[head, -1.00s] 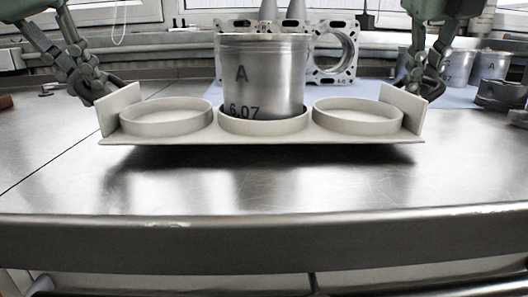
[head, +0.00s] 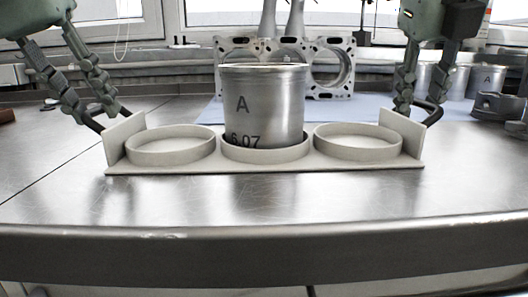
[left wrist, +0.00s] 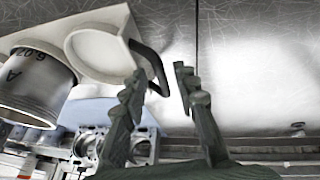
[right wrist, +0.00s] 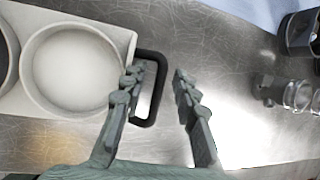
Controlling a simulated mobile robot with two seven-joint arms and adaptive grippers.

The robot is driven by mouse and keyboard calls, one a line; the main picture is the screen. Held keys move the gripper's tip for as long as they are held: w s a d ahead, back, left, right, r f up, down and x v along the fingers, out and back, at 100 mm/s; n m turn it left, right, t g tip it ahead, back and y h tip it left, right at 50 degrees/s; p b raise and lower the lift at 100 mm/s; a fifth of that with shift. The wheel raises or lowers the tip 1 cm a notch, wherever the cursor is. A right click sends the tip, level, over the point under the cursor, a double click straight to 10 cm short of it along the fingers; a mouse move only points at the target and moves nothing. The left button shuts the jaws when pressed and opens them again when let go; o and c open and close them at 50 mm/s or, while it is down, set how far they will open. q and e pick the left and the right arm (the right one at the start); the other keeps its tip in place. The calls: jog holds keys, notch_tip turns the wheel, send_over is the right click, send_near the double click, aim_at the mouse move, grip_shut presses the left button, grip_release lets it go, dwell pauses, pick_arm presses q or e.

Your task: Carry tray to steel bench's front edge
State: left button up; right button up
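The beige tray (head: 270,170) has three rings and an upright plate at each end. It rests flat on the steel bench (head: 260,205), a little back from the bench's front edge (head: 260,235). A metal cylinder (head: 275,95) marked "A 6.07" stands upright in the middle ring; the outer rings are empty. My left gripper (left wrist: 158,80) is open, with the black end handle (left wrist: 153,65) between its fingers. My right gripper (right wrist: 157,74) is also open, and the other black handle (right wrist: 160,90) passes between its fingers.
A metal engine block (head: 335,70) stands behind the tray on a blue mat (head: 200,112). More cylinders (head: 487,80) and dark parts (head: 497,106) stand at the right. The bench in front of the tray is clear.

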pick_arm(q)
jog(key=shift+f, duration=0.25)
pick_arm(e)
jog(key=shift+f, duration=0.25)
pick_arm(q)
jog(key=shift+s+a+r, duration=0.1)
jog(key=shift+a+r, duration=0.15)
jog(key=shift+r, duration=0.25)
jog(key=shift+s+a+r, duration=0.1)
jog(key=shift+a+r, duration=0.1)
jog(key=shift+r, duration=0.3)
pick_arm(e)
jog(key=shift+w+a+f, duration=0.1)
jog(key=shift+w+a, duration=0.2)
jog(key=shift+w, duration=0.15)
jog(key=shift+s+r, duration=0.1)
jog(key=shift+r, duration=0.1)
pick_arm(q)
jog(key=d+v, duration=0.1)
jog(key=v, duration=0.5)
jog(key=shift+a+r, duration=0.2)
jog(key=shift+a, duration=0.05)
pick_arm(e)
jog(key=v, duration=1.2)
pick_arm(q)
jog(key=shift+s, duration=0.2)
